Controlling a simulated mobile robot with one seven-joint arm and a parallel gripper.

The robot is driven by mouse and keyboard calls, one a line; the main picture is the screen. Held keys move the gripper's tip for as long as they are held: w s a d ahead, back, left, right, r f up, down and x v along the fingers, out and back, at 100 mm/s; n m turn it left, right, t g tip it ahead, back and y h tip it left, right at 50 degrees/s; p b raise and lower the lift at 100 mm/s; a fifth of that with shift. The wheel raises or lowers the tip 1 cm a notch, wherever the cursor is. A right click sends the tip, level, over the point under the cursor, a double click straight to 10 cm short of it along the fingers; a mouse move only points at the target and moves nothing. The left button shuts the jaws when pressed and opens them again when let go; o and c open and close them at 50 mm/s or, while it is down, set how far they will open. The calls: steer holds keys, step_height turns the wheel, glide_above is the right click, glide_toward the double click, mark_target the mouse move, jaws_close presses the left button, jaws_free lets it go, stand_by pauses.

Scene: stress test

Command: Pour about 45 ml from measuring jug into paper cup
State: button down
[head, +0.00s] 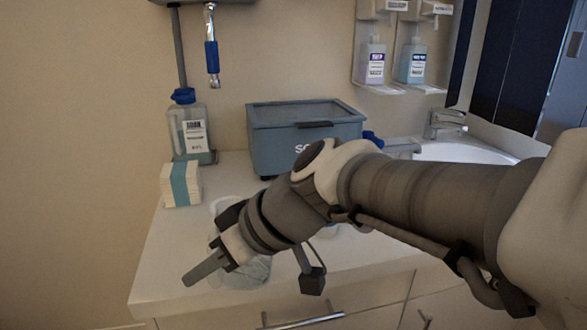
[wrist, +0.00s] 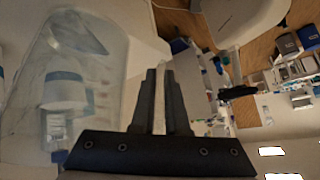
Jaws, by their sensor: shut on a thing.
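The measuring jug is clear and see-through. In the head view its body (head: 256,272) shows below and behind my gripper (head: 206,268), over the front left of the counter. In the wrist view the jug (wrist: 112,75) fills the left side, and my gripper (wrist: 162,100) is shut on a pale, thin part of it, seemingly the handle. My wrist hides much of the jug in the head view, and I cannot make out its liquid level. A small white piece (head: 329,231) shows behind my wrist; it may be the paper cup, mostly hidden.
A grey-blue lidded box (head: 300,135) stands at the back of the white counter (head: 160,270). A bottle with a blue cap (head: 190,130) and a banded stack of paper towels (head: 181,185) stand at left. A sink (head: 465,151) is at right, with wall dispensers (head: 412,62) above.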

steer(key=shift+s+a+f+n+t+h+b, duration=0.15)
steer(key=shift+s+f+n+t+h+b, duration=0.15)
steer(key=shift+f+t+b, duration=0.35)
steer(key=shift+s+a+f+n+t+h+b, duration=0.2)
steer(key=shift+s+f+n+t+b, duration=0.2)
steer(key=shift+f, duration=0.45)
steer(key=shift+w+d, duration=0.1)
